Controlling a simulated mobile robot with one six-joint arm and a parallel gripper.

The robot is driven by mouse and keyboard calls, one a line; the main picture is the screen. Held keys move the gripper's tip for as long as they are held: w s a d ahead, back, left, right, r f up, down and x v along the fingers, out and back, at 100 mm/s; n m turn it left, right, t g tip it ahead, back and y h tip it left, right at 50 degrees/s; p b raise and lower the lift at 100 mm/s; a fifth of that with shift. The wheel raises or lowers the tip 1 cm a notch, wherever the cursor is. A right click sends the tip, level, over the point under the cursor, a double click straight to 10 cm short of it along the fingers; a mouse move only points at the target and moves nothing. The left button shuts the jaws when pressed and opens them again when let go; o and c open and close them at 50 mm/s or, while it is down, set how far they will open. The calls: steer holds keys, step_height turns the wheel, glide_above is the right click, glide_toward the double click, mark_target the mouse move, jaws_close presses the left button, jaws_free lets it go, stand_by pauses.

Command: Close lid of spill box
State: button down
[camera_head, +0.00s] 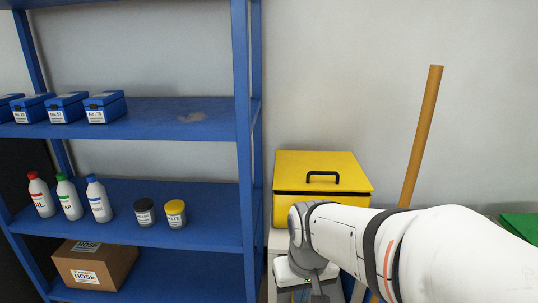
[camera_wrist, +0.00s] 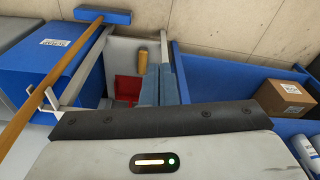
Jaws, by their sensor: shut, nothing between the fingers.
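The yellow spill box (camera_head: 290,211) stands against the wall, right of the blue shelf, in the head view. Its yellow lid (camera_head: 300,165) with a black handle (camera_head: 323,178) lies over the top, with a dark seam along the front; I cannot tell whether it is fully down. My white arm crosses in front of the box's lower right. My gripper (camera_head: 318,290) is low in front of the box, apart from the handle, pointing down and shut on nothing; its fingertips are mostly hidden. The wrist view shows its pale housing; the spill box is not identifiable there.
The blue shelf (camera_head: 180,118) at left holds blue boxes, bottles, jars and a cardboard carton (camera_head: 95,265). A wooden pole (camera_head: 421,130) leans right of the spill box. The wrist view shows a labelled blue box (camera_wrist: 55,60) and a red object (camera_wrist: 127,88).

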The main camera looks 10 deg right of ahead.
steer(key=w+d+r+m+t+h+p, duration=0.1)
steer(key=w+d+r+p, duration=0.45)
steer(key=w+r, duration=0.3)
steer(key=w+d+r+m+t+p, duration=0.1)
steer(key=w+d+r+t+p, duration=0.1)
steer(key=w+d+r+p, duration=0.6)
steer(key=w+d+r+m+t+h+p, duration=0.1)
steer(key=w+d+r+p, duration=0.2)
steer(key=w+r+p, duration=0.55)
steer(key=b, duration=0.3)
glide_above(324, 173)
steer(key=f, duration=0.9)
steer(key=shift+w+d+f, duration=0.15)
steer(key=shift+w+f, duration=0.15)
steer(key=shift+w, duration=0.1)
steer(key=shift+s+f, duration=0.2)
steer(key=shift+f, duration=0.35)
steer(key=shift+s+f, duration=0.2)
steer(key=shift+f, duration=0.35)
steer(key=shift+s+f+b, duration=0.15)
steer(key=shift+f+b, duration=0.15)
steer(key=shift+f, duration=0.3)
steer(key=shift+f, duration=0.1)
